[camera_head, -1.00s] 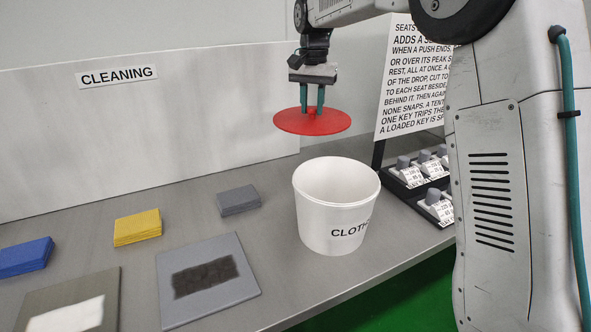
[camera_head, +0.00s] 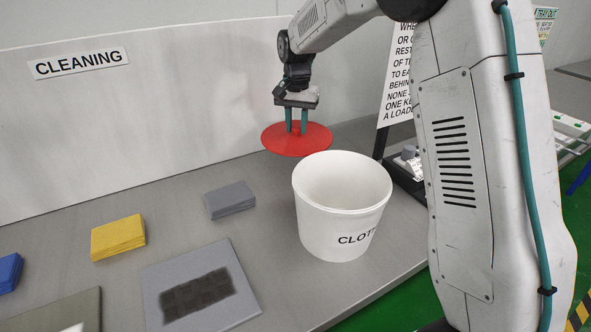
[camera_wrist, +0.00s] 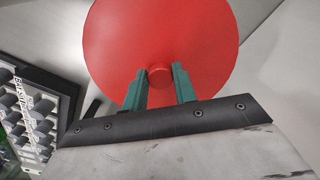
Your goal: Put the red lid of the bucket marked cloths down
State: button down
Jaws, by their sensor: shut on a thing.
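The red lid (camera_head: 290,146) is a flat disc with a small knob, held level in the air behind and to the left of the bucket. My gripper (camera_head: 296,128) points down and is shut on the lid's knob. In the wrist view the teal fingers (camera_wrist: 160,86) stand on either side of the knob, and the red lid (camera_wrist: 160,35) fills the upper middle. The white bucket (camera_head: 340,235) marked "CLOT…", the rest of the word out of sight, stands upright and uncovered on the grey table. The part of its inside that shows looks empty.
A grey cloth stack (camera_head: 230,200), a yellow stack (camera_head: 118,238) and a blue stack (camera_head: 9,272) lie to the left. A grey panel with a dark patch (camera_head: 196,293) lies in front. A sign board (camera_head: 397,75) and a key rack (camera_head: 408,165) stand right of the lid.

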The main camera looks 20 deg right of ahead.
notch_tip(320, 180, down, 11)
jog(key=shift+r, duration=0.1)
dwell(0.4)
jog(key=c, duration=1.1)
grip_release()
